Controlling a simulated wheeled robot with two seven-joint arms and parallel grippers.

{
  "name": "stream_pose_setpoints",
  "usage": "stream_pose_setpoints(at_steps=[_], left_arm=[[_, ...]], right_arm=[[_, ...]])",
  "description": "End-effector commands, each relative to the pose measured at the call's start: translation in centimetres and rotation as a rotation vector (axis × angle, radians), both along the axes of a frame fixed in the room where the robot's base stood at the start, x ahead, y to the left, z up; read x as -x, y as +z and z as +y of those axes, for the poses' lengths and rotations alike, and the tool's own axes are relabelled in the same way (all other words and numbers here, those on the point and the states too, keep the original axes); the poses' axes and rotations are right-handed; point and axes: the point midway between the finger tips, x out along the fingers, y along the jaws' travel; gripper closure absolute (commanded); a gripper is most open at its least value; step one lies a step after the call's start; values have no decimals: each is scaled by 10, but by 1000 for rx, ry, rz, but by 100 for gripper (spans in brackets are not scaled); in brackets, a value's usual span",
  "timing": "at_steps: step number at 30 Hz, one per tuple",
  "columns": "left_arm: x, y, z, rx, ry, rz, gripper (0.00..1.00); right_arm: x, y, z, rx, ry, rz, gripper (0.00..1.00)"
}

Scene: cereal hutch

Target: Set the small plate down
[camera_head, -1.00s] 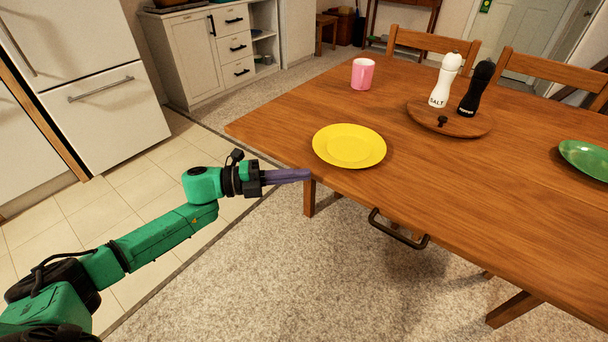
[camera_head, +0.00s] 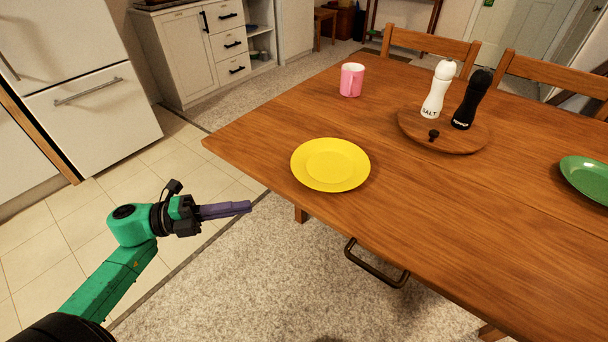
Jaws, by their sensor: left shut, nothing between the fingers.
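A small yellow plate (camera_head: 331,164) lies flat on the wooden table (camera_head: 440,220) near its left front edge. My left gripper (camera_head: 248,207) is shut and empty, out past the table's edge over the floor. It is to the left of the plate and apart from it. My right gripper is not in view.
A pink mug (camera_head: 352,80) stands behind the plate. A round wooden board (camera_head: 408,125) holds a white salt mill (camera_head: 438,90) and a black pepper mill (camera_head: 471,98). A green plate (camera_head: 587,178) lies at the right. Chairs (camera_head: 430,44) stand behind the table.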

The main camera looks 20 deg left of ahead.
Motion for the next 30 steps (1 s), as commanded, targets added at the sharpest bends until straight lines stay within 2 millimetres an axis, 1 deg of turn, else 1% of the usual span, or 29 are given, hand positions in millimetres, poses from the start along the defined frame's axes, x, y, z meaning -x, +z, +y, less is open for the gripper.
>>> stream_pose_setpoints(at_steps=[5,15,18,21,24,30], left_arm=[[-12,1,-22,2,-3,-5,100],[-48,2,-89,3,-2,-7,100],[-67,1,-93,1,1,-7,100],[-79,0,-96,2,0,-5,100],[-84,0,-98,2,0,-3,100],[-85,-1,-98,1,0,-2,100]], right_arm=[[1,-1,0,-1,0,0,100],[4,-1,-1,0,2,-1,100],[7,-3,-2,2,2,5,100],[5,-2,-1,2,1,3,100],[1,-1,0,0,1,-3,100],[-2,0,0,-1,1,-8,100]])
